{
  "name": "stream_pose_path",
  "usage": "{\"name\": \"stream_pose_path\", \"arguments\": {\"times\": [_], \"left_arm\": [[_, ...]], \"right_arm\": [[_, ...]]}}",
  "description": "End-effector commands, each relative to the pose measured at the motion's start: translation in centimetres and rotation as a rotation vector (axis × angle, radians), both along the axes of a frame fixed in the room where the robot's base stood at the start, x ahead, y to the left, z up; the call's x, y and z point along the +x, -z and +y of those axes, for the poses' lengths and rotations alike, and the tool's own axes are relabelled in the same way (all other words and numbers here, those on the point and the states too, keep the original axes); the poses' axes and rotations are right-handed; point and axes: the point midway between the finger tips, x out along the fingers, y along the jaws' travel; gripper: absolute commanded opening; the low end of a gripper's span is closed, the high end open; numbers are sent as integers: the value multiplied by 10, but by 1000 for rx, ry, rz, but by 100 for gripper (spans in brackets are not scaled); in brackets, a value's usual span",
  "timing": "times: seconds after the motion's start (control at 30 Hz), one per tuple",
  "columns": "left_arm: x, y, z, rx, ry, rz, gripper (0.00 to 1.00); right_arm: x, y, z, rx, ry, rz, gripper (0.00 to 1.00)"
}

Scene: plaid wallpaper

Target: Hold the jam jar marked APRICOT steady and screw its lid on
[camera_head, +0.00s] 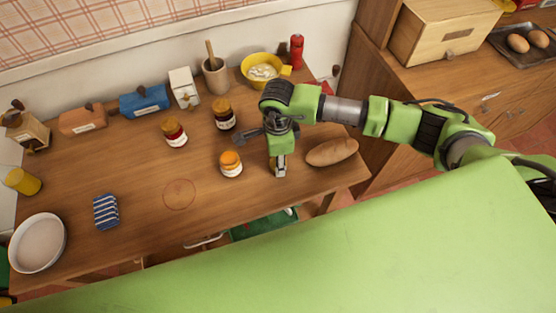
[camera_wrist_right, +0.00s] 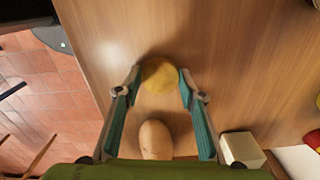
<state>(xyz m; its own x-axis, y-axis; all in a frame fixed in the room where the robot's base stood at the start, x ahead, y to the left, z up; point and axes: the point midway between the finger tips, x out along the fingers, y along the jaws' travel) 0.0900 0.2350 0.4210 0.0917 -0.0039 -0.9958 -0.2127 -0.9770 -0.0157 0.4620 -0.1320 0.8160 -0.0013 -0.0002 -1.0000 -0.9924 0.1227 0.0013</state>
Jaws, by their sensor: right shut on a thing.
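Three jam jars stand upright on the wooden table in the head view. The one with orange contents (camera_head: 231,164) is nearest my right gripper, just left of it; a red one (camera_head: 174,132) and a dark one (camera_head: 223,114) stand farther back. I cannot read their labels at this size. My right gripper (camera_head: 281,170) points down at the table. In the wrist view its fingers (camera_wrist_right: 158,78) are shut on the sides of a round, flat gold lid (camera_wrist_right: 159,74). Whether the lid touches the table is unclear. My left gripper is not in view.
A bread loaf (camera_head: 331,151) lies right of my right gripper. A yellow bowl (camera_head: 262,69), a mortar (camera_head: 215,76) and a red bottle (camera_head: 296,51) stand behind. A blue striped item (camera_head: 106,211) and a white dish (camera_head: 38,243) are at left. The middle front table is clear.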

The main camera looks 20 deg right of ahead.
Motion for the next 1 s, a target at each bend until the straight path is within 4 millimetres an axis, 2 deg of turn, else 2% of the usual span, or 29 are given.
{"name": "stream_pose_path", "arguments": {"times": [0.2,0.27,0.53,0.8,1.0], "left_arm": [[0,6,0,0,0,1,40],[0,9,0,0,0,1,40],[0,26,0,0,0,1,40],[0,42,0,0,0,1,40],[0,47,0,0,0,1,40]], "right_arm": [[1,-25,0,1,-2,-5,30],[-5,-33,1,2,-3,-4,30],[-51,-87,7,2,-7,-7,30],[-108,-110,14,2,-5,-3,30],[-132,-123,18,2,-3,-3,30]]}}
